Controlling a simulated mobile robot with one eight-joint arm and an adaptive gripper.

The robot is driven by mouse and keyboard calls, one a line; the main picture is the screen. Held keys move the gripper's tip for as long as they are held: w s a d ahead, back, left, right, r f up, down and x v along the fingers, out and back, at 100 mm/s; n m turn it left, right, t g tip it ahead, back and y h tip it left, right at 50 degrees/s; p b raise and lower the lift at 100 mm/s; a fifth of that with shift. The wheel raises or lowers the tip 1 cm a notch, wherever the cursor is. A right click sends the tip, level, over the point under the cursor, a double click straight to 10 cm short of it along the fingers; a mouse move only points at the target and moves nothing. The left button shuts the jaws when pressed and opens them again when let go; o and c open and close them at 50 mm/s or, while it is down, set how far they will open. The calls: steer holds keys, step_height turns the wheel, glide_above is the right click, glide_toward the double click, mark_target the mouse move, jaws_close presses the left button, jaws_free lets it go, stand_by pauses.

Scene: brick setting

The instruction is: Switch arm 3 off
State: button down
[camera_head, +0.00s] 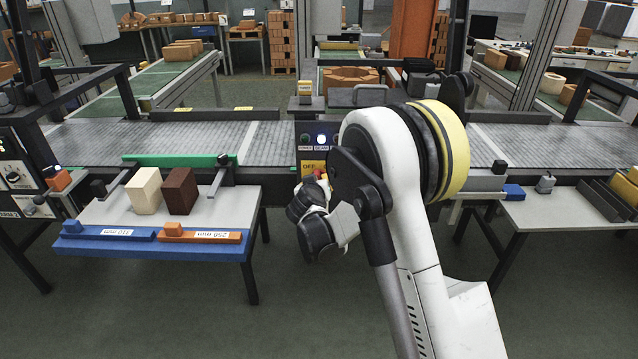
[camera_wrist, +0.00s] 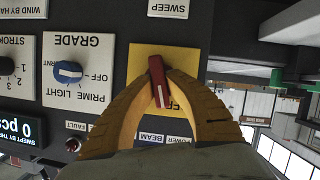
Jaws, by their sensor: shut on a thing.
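A red rotary handle (camera_wrist: 156,70) with a white line stands on a yellow plate (camera_wrist: 146,62) on the dark control panel. In the wrist view, which shows the panel upside down, the handle is slightly tilted, with its white line toward the bottom of the picture. My gripper (camera_wrist: 160,88) has its two yellow fingers closed on the handle from both sides. The fingers hide most of the plate's lettering.
A blue GRADE knob (camera_wrist: 68,72) sits beside the yellow plate. A SWEEP label (camera_wrist: 168,9) and a counter display (camera_wrist: 18,130) are nearby. A lit lamp (camera_head: 321,139) is above the plate. A table (camera_head: 110,208) with two blocks stands left; the roller conveyor (camera_head: 250,137) runs behind.

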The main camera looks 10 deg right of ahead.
steer(key=n+h+b, duration=0.1)
steer(key=n+h, duration=0.1)
steer(key=n, duration=0.2)
steer(key=shift+a+f+h+b, duration=0.1)
steer(key=shift+a+h+b, duration=0.05)
steer(key=shift+h+b, duration=0.25)
stand_by(0.5)
steer(key=c, duration=1.4)
jaws_free()
steer(key=v, duration=1.2)
